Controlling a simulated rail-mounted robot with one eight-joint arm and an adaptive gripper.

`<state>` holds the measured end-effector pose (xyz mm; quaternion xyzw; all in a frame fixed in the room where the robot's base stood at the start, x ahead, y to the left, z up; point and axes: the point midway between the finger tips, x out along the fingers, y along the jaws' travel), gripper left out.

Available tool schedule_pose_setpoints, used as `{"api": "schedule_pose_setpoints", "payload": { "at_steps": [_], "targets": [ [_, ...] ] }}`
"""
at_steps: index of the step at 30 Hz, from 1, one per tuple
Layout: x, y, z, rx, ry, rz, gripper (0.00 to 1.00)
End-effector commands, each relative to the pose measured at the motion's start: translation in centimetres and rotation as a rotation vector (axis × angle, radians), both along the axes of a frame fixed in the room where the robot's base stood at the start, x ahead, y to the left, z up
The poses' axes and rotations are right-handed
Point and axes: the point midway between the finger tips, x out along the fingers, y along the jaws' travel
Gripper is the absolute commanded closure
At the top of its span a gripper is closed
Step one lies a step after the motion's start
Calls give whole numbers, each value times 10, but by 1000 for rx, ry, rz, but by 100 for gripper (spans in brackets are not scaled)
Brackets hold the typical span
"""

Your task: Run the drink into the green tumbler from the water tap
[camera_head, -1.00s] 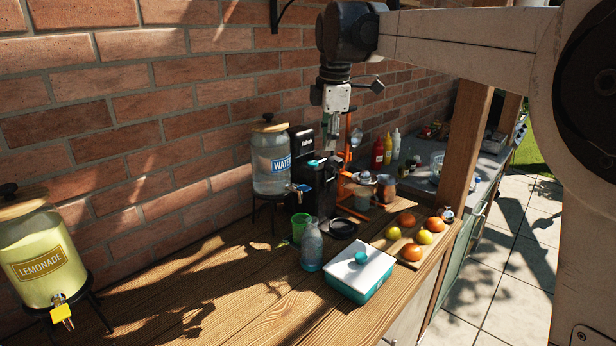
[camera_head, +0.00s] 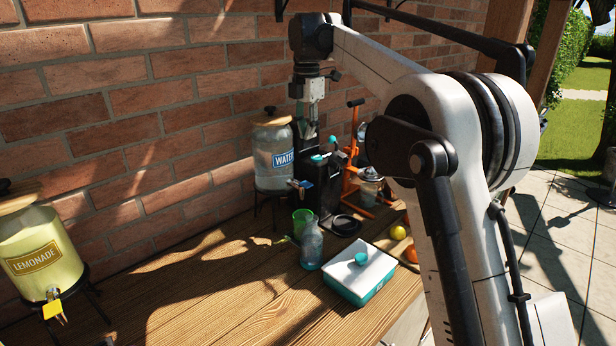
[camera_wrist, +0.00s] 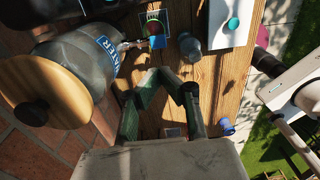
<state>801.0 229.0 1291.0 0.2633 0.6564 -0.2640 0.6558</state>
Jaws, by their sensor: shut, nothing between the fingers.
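The green tumbler (camera_head: 302,222) stands upright on the table, below the tap of the water dispenser (camera_head: 280,160). The tap (camera_head: 301,185) has a blue handle, which also shows in the wrist view (camera_wrist: 157,41). The dispenser's wooden lid (camera_wrist: 40,92) fills the left of the wrist view. My gripper (camera_head: 311,140) is high, beside the dispenser and above the tap's level, in front of the dark coffee machine. Its fingers (camera_wrist: 168,75) are shut and empty in the wrist view, apart from the tap handle. Water inside the tumbler cannot be made out.
A glass bottle (camera_head: 312,246) stands close in front of the tumbler. A white-lidded teal box (camera_head: 359,268) lies to its right. The black coffee machine (camera_head: 322,185) and orange press (camera_head: 354,150) stand right of the dispenser. A lemonade dispenser (camera_head: 40,255) stands far left. The table between is clear.

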Motion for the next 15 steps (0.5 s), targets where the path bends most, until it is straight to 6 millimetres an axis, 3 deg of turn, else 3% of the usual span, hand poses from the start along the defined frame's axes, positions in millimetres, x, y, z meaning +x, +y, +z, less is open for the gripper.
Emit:
{"api": "schedule_pose_setpoints", "payload": {
  "at_steps": [8,15],
  "targets": [
    [0,0,-2,0,0,-2,100],
    [0,-1,-25,1,-1,-3,100]
  ]
}}
